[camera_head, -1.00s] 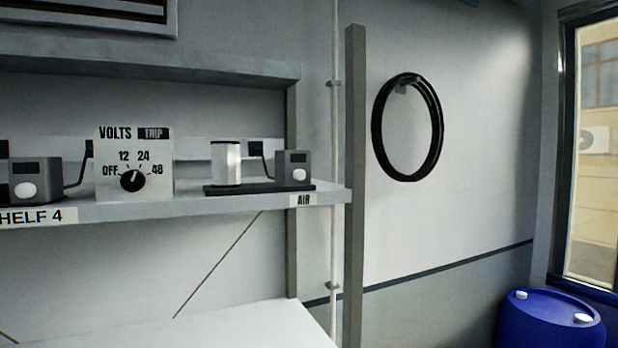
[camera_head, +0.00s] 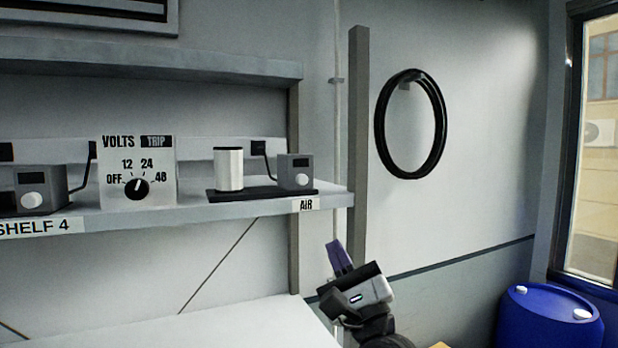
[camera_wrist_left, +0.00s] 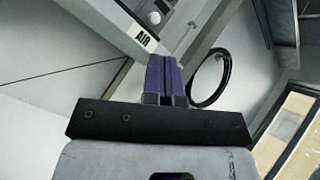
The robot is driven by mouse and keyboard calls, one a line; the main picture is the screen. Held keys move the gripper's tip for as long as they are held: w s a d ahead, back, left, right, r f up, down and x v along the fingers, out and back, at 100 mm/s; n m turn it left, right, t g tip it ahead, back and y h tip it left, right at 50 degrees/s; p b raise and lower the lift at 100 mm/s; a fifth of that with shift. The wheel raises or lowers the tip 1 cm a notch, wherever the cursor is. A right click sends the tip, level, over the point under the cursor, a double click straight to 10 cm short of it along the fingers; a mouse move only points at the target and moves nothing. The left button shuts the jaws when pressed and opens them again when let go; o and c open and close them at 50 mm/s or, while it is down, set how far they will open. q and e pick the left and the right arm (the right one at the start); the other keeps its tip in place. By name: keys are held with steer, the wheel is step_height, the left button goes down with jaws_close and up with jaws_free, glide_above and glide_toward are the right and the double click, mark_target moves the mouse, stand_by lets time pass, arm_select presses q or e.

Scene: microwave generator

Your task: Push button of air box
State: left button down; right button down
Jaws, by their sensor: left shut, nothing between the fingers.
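The air box (camera_head: 295,172) is a small dark grey box with a round whitish button (camera_head: 301,180). It stands on a black base at the right end of the shelf, above the label AIR (camera_head: 307,204). My left gripper (camera_head: 340,258) is shut and empty, its purple fingers pointing up. It is below and right of the air box, apart from it. In the left wrist view the closed fingers (camera_wrist_left: 164,76) point toward the shelf end, with the AIR label (camera_wrist_left: 146,41) and the round button (camera_wrist_left: 153,17) beyond them. My right gripper is not in view.
A white cylinder (camera_head: 228,169) stands beside the air box. A VOLTS dial panel (camera_head: 138,173) and another grey box (camera_head: 40,190) are farther left. A grey post (camera_head: 357,130) rises just right of the shelf. A blue barrel (camera_head: 549,318) stands lower right.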

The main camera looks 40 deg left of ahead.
arm_select(q)
step_height(320, 180, up, 10)
steer(key=d+n+g+h, duration=0.1)
steer(key=n+g+h, duration=0.1)
steer(key=n+h, duration=0.6)
steer(key=shift+d+n+p, duration=0.25)
steer(key=shift+n+p, duration=0.15)
steer(key=shift+n, duration=0.4)
steer(key=shift+w+a, duration=0.1)
steer(key=p, duration=0.6)
glide_toward(303, 181)
steer(key=x, duration=0.6)
steer(key=shift+w+r, duration=0.1)
steer(key=shift+r, duration=0.2)
steer(key=shift+w+a+f+p, duration=0.2)
steer(key=shift+w+a+p, duration=0.2)
steer(key=shift+a, duration=0.2)
steer(key=shift+a, duration=0.1)
